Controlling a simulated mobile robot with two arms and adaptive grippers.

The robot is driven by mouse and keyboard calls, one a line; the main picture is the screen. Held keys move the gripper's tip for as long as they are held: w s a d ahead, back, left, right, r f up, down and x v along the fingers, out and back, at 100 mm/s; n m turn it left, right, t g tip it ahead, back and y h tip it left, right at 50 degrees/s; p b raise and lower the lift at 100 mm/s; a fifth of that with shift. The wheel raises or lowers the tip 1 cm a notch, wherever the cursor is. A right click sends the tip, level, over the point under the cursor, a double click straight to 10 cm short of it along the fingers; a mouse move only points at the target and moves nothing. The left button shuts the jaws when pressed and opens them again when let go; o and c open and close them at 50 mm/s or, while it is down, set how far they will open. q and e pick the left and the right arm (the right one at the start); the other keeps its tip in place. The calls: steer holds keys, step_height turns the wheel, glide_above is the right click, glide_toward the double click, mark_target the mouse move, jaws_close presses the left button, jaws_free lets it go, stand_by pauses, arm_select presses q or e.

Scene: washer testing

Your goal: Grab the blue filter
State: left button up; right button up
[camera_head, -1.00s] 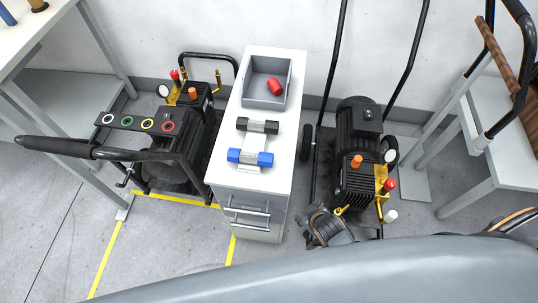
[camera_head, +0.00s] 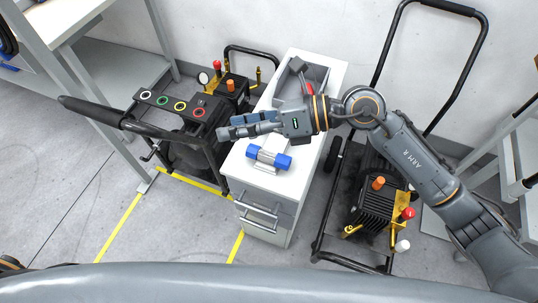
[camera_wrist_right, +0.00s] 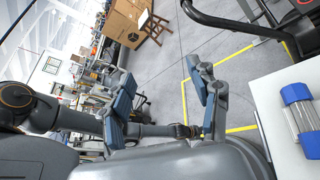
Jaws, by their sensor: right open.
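The blue filter (camera_head: 268,157) has blue ends and a silver middle. It lies on a small stand on the white cabinet top, near its front edge. It also shows at the right edge of the right wrist view (camera_wrist_right: 299,112), partly cut off. My right gripper (camera_head: 229,129) hangs above the cabinet, pointing left across it. In the head view it appears just behind the filter and apart from it. The right wrist view shows its fingers (camera_wrist_right: 163,98) spread and empty. The black filter is hidden by the right gripper. My left gripper is out of view.
Yellow tape marks the floor.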

steer(key=w+d+f+n+h, duration=0.3)
steer(key=d+f+h, duration=0.3)
steer(key=t+h, duration=0.2)
steer(key=h, duration=0.3)
glide_toward(282, 158)
steer(key=p+x, duration=0.1)
steer(key=x, duration=0.2)
steer(key=shift+w+a+f, duration=0.1)
steer(key=shift+a, duration=0.2)
steer(key=x, duration=0.2)
steer(key=p+x, duration=0.1)
steer(key=x, duration=0.1)
steer(key=shift+d+f, duration=0.1)
steer(key=shift+f, duration=0.35)
steer(key=shift+w+f, duration=0.1)
steer(key=shift+f, duration=0.15)
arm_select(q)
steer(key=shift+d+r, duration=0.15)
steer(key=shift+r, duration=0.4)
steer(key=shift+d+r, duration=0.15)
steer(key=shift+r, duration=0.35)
arm_select(e)
steer(key=shift+y, duration=0.3)
steer(key=c, duration=1.3)
